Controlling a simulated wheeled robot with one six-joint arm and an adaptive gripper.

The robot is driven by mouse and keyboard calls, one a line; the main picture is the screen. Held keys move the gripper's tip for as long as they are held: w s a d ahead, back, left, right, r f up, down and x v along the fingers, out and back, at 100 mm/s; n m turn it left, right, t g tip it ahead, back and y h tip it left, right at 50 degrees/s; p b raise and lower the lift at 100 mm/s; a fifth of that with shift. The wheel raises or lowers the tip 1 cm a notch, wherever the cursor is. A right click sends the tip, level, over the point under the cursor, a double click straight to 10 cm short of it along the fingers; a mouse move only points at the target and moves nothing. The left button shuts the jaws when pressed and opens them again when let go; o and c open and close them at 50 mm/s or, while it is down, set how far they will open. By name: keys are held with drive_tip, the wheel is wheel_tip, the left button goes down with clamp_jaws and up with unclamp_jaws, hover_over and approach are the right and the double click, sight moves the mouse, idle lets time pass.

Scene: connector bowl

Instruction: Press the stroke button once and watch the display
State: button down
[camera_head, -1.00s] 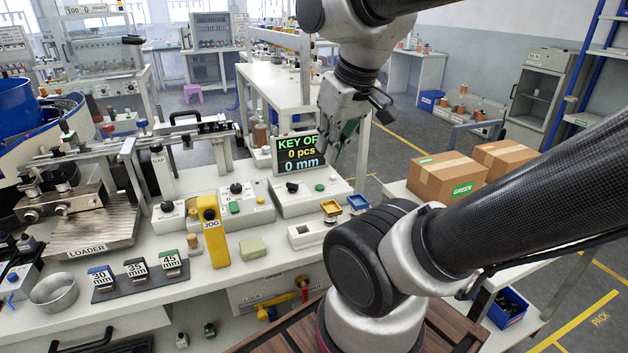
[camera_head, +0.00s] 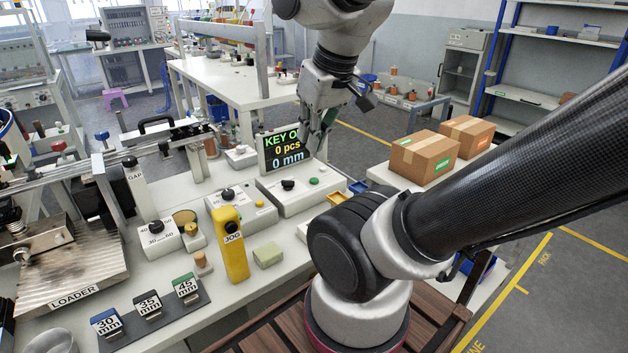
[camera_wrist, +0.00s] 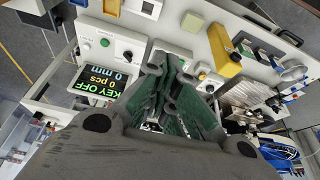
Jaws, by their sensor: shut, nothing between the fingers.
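The display (camera_head: 282,151) stands upright on the bench and reads "KEY OFF", "0 pcs" and "0 mm" in the wrist view (camera_wrist: 98,88). In the head view my gripper covers its right edge. In front of it is a white control box (camera_head: 285,198) with a black knob (camera_head: 288,185) and a round green button (camera_head: 314,181). A second white box (camera_head: 250,212) carries a knob and small green and yellow buttons. I cannot read which is the stroke button. My gripper (camera_head: 312,150) is shut and empty, raised above the bench near the display; its green fingers show in the wrist view (camera_wrist: 170,62).
A yellow JOG pendant (camera_head: 231,250) stands on the bench beside a pale green block (camera_head: 267,255). A knob box (camera_head: 157,238), a gold cup (camera_head: 186,217) and 30, 35 and 45 mm blocks (camera_head: 148,304) are left. Cardboard boxes (camera_head: 425,157) stand to the right.

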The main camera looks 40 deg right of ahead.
drive_tip(key=m+t+y, duration=0.3)
drive_tip(key=m+y, duration=0.3)
drive_tip(key=m, duration=1.3)
hover_over(314, 181)
wheel_tip(314, 181, down, 12)
drive_tip(key=shift+f, duration=0.2)
drive_tip(key=shift+f, duration=0.1)
drive_tip(key=shift+a+f, duration=0.1)
drive_tip(key=shift+f, duration=4.25)
drive_tip(key=shift+f, duration=0.4)
